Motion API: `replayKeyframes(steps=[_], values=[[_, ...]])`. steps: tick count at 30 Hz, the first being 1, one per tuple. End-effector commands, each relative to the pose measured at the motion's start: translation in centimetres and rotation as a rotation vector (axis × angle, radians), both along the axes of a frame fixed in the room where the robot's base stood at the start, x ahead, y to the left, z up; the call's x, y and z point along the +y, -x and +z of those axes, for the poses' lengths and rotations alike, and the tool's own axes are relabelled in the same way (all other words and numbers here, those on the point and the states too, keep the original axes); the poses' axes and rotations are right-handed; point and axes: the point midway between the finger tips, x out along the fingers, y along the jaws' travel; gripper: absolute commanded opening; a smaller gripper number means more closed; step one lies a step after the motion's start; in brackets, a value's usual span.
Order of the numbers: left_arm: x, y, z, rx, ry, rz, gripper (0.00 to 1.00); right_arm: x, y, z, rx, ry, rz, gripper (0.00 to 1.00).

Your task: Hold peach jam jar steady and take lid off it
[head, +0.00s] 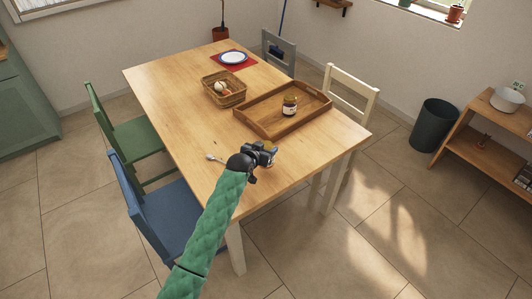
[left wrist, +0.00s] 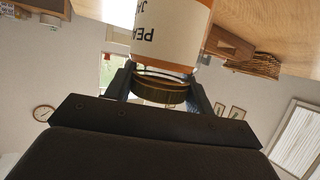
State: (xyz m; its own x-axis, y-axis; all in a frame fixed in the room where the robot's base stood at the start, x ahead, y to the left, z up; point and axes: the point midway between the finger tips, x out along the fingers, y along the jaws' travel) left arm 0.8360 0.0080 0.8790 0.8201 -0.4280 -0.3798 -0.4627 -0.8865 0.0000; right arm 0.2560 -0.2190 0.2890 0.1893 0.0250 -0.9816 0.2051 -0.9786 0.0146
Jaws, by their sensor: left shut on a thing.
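My left gripper (head: 265,152) is over the near end of the table, at the end of my green-sleeved arm. In the left wrist view my left gripper (left wrist: 165,88) is shut on the gold lid (left wrist: 160,95), a finger on each side. The peach jam jar (left wrist: 172,35), with an orange body and a white label with part of its name, appears right beside the lid, upside down in this picture. I cannot tell whether the lid still sits on the jar. In the head view my gripper mostly hides the jar. My right gripper is not in view.
A wooden tray (head: 262,123) holds another, darker jar (head: 290,105). A wicker basket (head: 228,98) and a plate (head: 233,57) on a red mat stand further back. A spoon (head: 214,158) lies left of my gripper. Chairs surround the table (head: 180,100).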

Motion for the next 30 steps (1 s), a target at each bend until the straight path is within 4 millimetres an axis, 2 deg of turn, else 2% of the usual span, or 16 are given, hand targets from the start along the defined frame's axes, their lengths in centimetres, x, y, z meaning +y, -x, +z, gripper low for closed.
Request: replayKeyframes(steps=[7, 12, 25, 26, 28, 30], values=[[-0.1, 0.1, -1.6, 0.0, 0.0, 0.0, 0.0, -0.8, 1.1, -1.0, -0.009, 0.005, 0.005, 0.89], [-0.1, 0.0, -3.2, -0.001, 0.0, 0.0, 0.0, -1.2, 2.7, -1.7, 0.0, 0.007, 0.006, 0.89], [-0.1, 0.1, -3.9, -0.002, 0.0, 0.0, 0.0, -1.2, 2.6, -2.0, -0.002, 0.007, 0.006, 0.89], [-0.1, 0.1, -3.9, -0.001, 0.0, 0.0, 0.59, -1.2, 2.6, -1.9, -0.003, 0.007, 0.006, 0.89], [-0.1, 0.1, -3.9, 0.0, -0.001, 0.0, 0.73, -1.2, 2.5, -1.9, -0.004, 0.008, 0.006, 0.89], [-0.1, 0.1, -3.9, 0.0, -0.001, 0.0, 0.75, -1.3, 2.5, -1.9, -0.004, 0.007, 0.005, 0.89]])
